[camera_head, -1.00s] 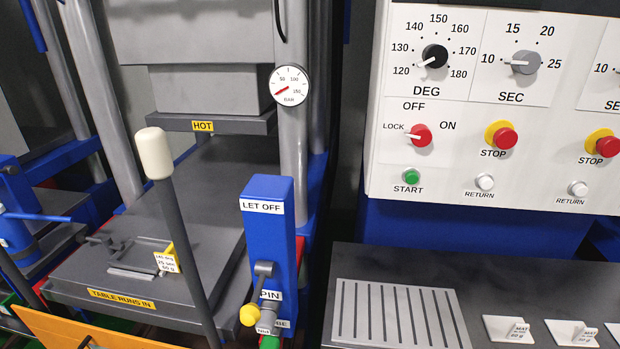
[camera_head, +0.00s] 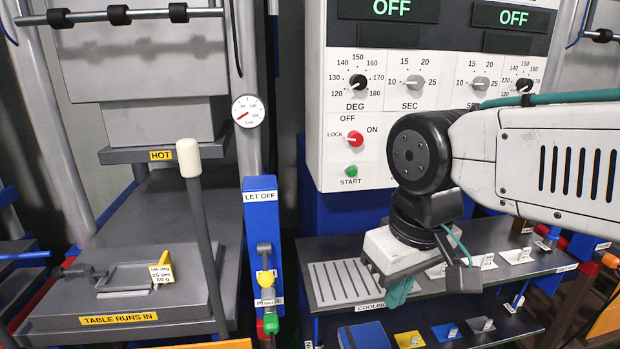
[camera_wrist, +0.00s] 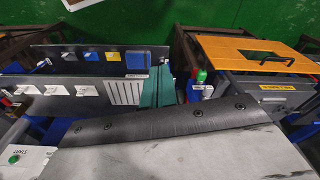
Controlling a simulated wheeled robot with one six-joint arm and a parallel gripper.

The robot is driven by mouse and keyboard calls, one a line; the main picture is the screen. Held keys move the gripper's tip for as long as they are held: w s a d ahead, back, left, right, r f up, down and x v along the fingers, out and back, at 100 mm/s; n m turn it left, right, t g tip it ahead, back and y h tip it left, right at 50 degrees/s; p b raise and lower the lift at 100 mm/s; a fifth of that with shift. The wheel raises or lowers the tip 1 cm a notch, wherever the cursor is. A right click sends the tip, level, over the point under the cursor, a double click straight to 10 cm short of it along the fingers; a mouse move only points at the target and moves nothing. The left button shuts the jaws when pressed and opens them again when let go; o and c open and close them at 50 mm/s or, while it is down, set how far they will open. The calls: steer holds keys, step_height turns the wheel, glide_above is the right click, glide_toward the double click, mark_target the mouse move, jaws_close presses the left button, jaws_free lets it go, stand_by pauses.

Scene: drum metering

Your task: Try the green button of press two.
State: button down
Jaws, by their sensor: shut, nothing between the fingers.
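A green START button (camera_head: 352,171) sits low on the white control panel (camera_head: 334,150), under a red LOCK/OFF/ON switch (camera_head: 355,138). A green button (camera_wrist: 14,160) also shows at the lower left of the wrist view. I cannot read which press is number two. My gripper (camera_head: 398,296) hangs down over the cooling shelf, right of and below the START button and apart from it. Its teal fingers are shut and empty. My arm hides the panel's lower right part, including any further buttons there.
The display (camera_head: 405,8) reads OFF. A press with a HOT plate (camera_head: 160,155) and a run-in table (camera_head: 125,318) stands left. A blue LET OFF post (camera_head: 261,225) stands between it and the shelf (camera_head: 313,268). Small white mats (camera_head: 516,256) lie on the shelf.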

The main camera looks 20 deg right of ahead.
steer(key=shift+a, duration=0.2)
steer(key=shift+d, duration=0.1)
steer(key=w+d+n+g+h, duration=0.1)
steer(key=w+d+n+h, duration=0.2)
steer(key=w+d+h, duration=0.5)
steer(key=w+d+n+g+h, duration=0.2)
steer(key=w+d+n+h, duration=0.15)
steer(key=d+h, duration=0.45)
steer(key=w+f+n+t+h, duration=0.1)
steer(key=w+f+n+t, duration=0.1)
steer(key=w+n+t, duration=0.8)
steer(key=w+t, duration=0.1)
steer(key=w, duration=0.7)
steer(key=shift+w+f, duration=0.15)
steer(key=shift+f, duration=0.25)
